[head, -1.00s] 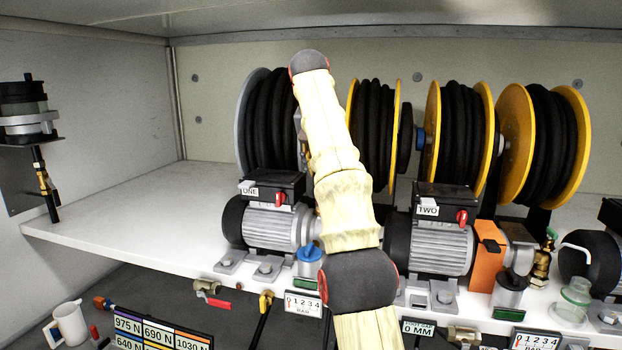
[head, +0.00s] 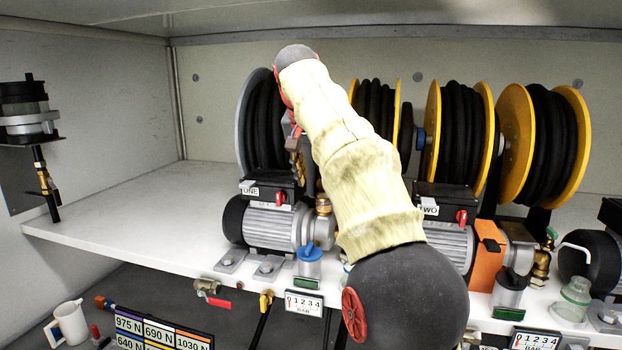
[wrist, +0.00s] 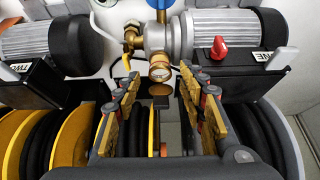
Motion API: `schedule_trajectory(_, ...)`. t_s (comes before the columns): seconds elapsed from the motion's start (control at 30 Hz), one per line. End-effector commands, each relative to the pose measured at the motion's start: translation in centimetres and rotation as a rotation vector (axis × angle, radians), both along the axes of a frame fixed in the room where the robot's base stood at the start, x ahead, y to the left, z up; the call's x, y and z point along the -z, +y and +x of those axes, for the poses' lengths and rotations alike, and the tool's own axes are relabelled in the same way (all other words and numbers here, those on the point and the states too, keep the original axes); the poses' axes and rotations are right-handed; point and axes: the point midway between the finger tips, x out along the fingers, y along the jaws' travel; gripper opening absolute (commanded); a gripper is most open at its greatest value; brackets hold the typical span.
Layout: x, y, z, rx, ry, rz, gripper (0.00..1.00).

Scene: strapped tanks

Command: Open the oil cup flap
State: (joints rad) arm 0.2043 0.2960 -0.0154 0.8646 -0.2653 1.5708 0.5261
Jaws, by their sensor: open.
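A small round brass fitting, which looks like the oil cup (wrist: 160,71), sits by the pump of motor ONE in the wrist view. In the head view a brass fitting (head: 323,204) stands upright at the right end of motor ONE (head: 272,222). I cannot make out a separate flap or its state. My gripper (wrist: 161,88) is open and empty in the wrist view, its fingers on either side of the brass fitting in the picture, apart from it. In the head view my arm hides most of the gripper, which shows partly in front of the left reel.
Hose reels (head: 375,110) stand behind the motors. Motor TWO (head: 445,245) is to the right, partly behind my arm. A blue-capped part (head: 309,253) stands before motor ONE. The shelf (head: 130,215) is clear at left. A white mug (head: 70,323) stands below.

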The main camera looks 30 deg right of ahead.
Motion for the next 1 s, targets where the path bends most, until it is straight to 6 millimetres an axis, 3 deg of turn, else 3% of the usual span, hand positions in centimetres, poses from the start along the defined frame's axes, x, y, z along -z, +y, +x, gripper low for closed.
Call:
schedule_trajectory(0.23,0.0,2.0,-2.0,0.0,0.001,-0.001,0.41)
schedule_trajectory(0.67,0.1,2.4,-2.4,0.001,0.0,0.0,0.4)
schedule_trajectory(0.83,0.8,3.0,-2.5,-0.009,-0.006,-0.001,0.31)
schedule_trajectory(1.0,2.5,5.1,-4.0,-0.04,-0.026,-0.004,0.21)
